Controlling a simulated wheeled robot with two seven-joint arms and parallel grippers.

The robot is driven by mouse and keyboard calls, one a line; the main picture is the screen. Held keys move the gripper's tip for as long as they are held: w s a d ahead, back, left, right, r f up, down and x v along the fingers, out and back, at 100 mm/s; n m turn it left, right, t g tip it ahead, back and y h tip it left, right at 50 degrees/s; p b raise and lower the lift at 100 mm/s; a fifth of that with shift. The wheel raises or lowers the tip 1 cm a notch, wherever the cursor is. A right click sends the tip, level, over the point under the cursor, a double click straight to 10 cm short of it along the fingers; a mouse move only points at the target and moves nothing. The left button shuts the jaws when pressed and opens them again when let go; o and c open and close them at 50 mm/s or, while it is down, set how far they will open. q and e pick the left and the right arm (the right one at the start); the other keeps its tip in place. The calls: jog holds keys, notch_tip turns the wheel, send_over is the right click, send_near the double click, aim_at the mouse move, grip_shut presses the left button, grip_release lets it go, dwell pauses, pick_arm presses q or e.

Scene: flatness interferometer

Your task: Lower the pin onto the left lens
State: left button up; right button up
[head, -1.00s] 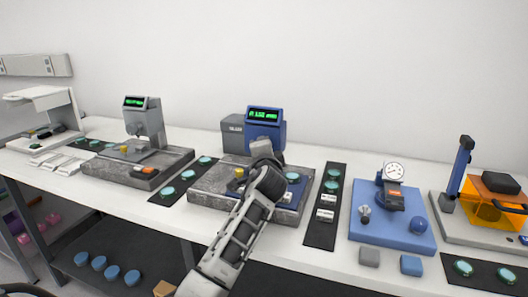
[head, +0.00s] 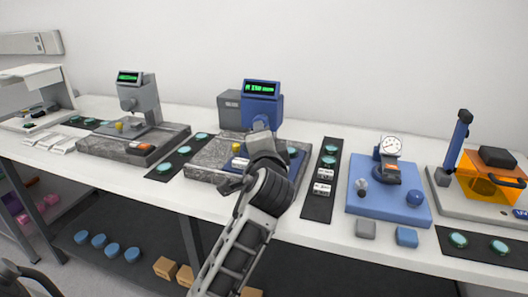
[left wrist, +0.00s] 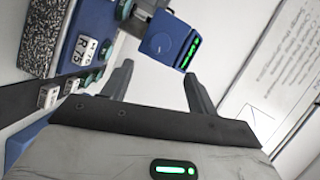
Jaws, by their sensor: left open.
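The blue gauge station (head: 262,92) with a green display stands on a granite slab (head: 205,165) in the middle of the bench. My left gripper (head: 258,142) is in front of it, above the slab, open and empty. The arm hides the station's lower part, so I cannot make out the pin or a lens under it. Teal lenses (head: 201,136) lie on the black mat left of the slab. In the left wrist view the blue head (left wrist: 170,38) shows beyond my spread fingers (left wrist: 158,88), apart from them.
A grey gauge station (head: 138,92) on its own slab stands to the left. To the right are a black mat (head: 318,205) with lenses and labelled blocks, a blue dial-gauge plate (head: 385,205) and an orange-shielded station (head: 490,185). The bench's front strip is mostly clear.

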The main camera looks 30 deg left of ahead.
pick_arm(q)
jog(key=v, duration=0.3)
jog(key=shift+s+d, duration=0.25)
jog(key=shift+s, duration=0.1)
jog(key=s+d+f+n+g+h, duration=0.1)
jog(key=s+f+g+h, duration=0.1)
jog(key=s+f, duration=0.45)
jog(key=s+d+f+n+g+h, duration=0.2)
jog(key=s+f+h, duration=0.1)
jog(key=f, duration=0.6)
jog(key=s+d+f+n+g+h, duration=0.25)
jog(key=s+f, duration=0.25)
jog(key=s, duration=0.4)
jog(key=s+d+f+n+g+h, duration=0.1)
jog(key=s+d+f+g+h, duration=0.25)
jog(key=s, duration=0.55)
jog(key=w+d+f+t+h, duration=0.1)
jog(key=w+d+f+t, duration=0.4)
jog(key=w+f+t, duration=0.1)
jog(key=shift+w+d+f+m+t+h, duration=0.3)
jog(key=shift+w+d+f+m, duration=0.15)
jog(key=shift+f, duration=0.3)
